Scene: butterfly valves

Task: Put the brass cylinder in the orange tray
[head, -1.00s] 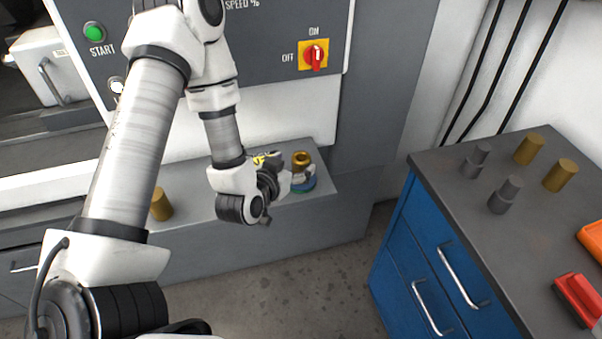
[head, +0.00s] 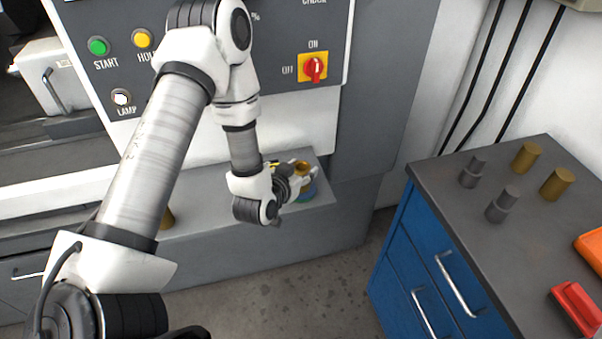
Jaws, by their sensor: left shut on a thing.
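My left gripper (head: 300,183) is over the machine ledge, shut on a brass piece with a hollow top (head: 303,167). A blue and green round part (head: 307,194) shows just below the fingers. I cannot tell whether the brass piece touches it. One plain brass cylinder (head: 168,217) stands further left on the ledge, mostly hidden by my arm. Two more brass cylinders (head: 526,157) (head: 557,183) stand on the cabinet top at right. The orange tray (head: 590,248) shows only in part at the right edge. My right gripper is out of view.
The blue cabinet (head: 408,262) has a grey top with two stepped grey pieces (head: 473,172) (head: 503,204) and a red object (head: 576,305). A floor gap separates it from the ledge (head: 195,232). The control panel with a red switch (head: 314,69) rises behind my arm.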

